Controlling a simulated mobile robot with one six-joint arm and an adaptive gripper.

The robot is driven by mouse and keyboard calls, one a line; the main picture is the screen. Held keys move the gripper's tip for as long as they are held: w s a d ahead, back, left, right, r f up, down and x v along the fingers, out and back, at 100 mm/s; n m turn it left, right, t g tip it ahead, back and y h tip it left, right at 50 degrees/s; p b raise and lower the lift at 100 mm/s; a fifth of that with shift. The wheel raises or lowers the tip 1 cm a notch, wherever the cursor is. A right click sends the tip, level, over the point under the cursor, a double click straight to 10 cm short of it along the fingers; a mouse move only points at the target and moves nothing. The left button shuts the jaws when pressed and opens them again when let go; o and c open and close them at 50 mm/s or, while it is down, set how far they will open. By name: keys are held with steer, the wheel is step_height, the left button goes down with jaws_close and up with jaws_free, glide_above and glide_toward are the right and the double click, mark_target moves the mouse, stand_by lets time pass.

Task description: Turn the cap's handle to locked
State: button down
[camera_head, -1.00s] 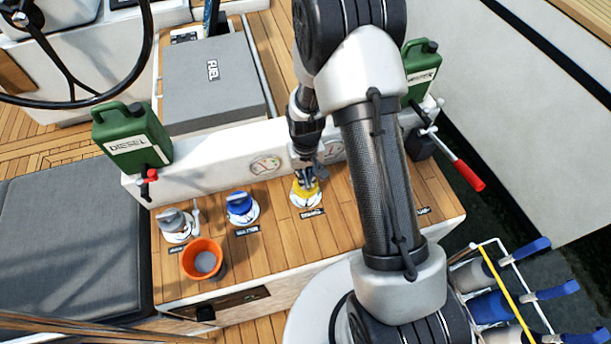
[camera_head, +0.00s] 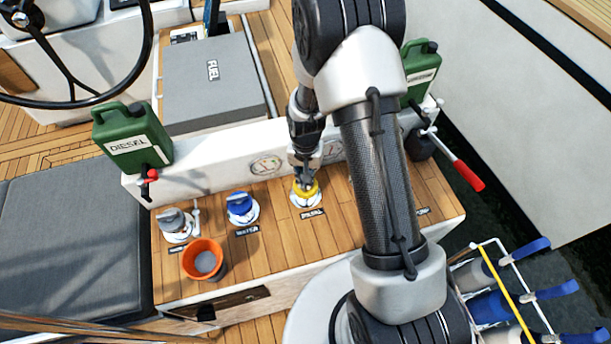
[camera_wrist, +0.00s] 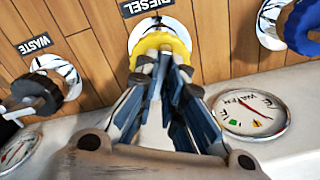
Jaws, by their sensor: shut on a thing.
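The yellow diesel cap (camera_head: 306,198) sits on its white round deck plate, behind the DIESEL label (camera_head: 312,213). My gripper (camera_head: 305,184) points down onto the cap from behind. In the wrist view my gripper (camera_wrist: 167,72) has its fingers close together over the near edge of the yellow cap (camera_wrist: 160,45). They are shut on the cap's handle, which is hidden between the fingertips. The handle's angle and any lock marks cannot be made out.
A green diesel can (camera_head: 133,137) and a gauge panel wall (camera_head: 225,175) stand behind. Wood in front of the cap is clear.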

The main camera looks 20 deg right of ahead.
steer(key=m, duration=1.2)
stand_by(0.5)
steer(key=c, duration=1.7)
jaws_free()
step_height(320, 180, up, 12)
steer(key=shift+r, duration=0.1)
